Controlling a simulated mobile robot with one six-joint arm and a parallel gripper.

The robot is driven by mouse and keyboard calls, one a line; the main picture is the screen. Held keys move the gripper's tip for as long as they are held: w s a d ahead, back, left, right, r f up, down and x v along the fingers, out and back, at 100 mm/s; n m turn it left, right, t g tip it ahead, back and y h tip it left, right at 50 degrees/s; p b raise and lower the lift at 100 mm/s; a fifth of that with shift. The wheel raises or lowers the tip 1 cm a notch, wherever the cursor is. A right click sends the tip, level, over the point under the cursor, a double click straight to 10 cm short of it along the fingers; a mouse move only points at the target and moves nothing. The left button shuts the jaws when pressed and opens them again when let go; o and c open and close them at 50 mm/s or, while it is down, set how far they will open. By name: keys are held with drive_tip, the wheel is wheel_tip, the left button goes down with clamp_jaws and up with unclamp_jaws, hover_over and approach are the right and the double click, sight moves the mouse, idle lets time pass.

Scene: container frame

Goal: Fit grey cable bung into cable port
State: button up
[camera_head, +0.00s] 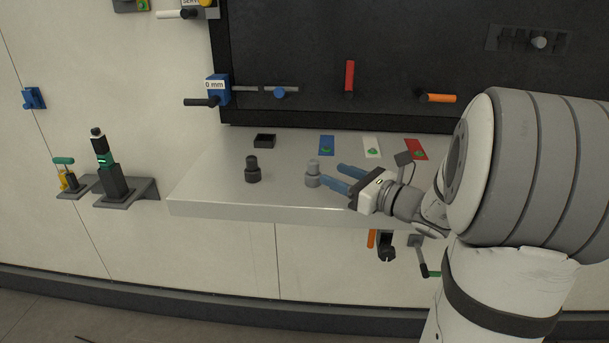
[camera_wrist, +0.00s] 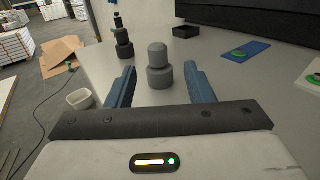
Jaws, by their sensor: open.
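The grey cable bung (camera_head: 313,174) stands upright on the light grey shelf, with a narrow top on a wider base. It also shows in the wrist view (camera_wrist: 159,68), centred between the finger lines. My gripper (camera_head: 332,174) is open and low over the shelf, just right of the bung in the head view. Its blue fingers (camera_wrist: 160,75) point toward the bung, one on either side in the wrist view. The tips are very close to it, and contact cannot be told. I cannot clearly identify the cable port in either view.
A small black open box (camera_head: 264,141) and blue (camera_head: 327,146), white (camera_head: 372,148) and red (camera_head: 416,149) cards lie behind. The dark panel (camera_head: 300,45) rises at the back.

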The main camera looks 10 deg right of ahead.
sight(314, 165)
drive_tip(key=shift+w+a+r, duration=0.1)
drive_tip(key=shift+w+a, duration=0.2)
drive_tip(key=shift+w, duration=0.15)
drive_tip(key=p+x, duration=0.1)
drive_tip(key=x, duration=0.5)
drive_tip(key=shift+w+a, duration=0.15)
drive_tip(key=shift+a, duration=0.05)
drive_tip(key=shift+c, duration=0.2)
drive_tip(key=c, duration=1)
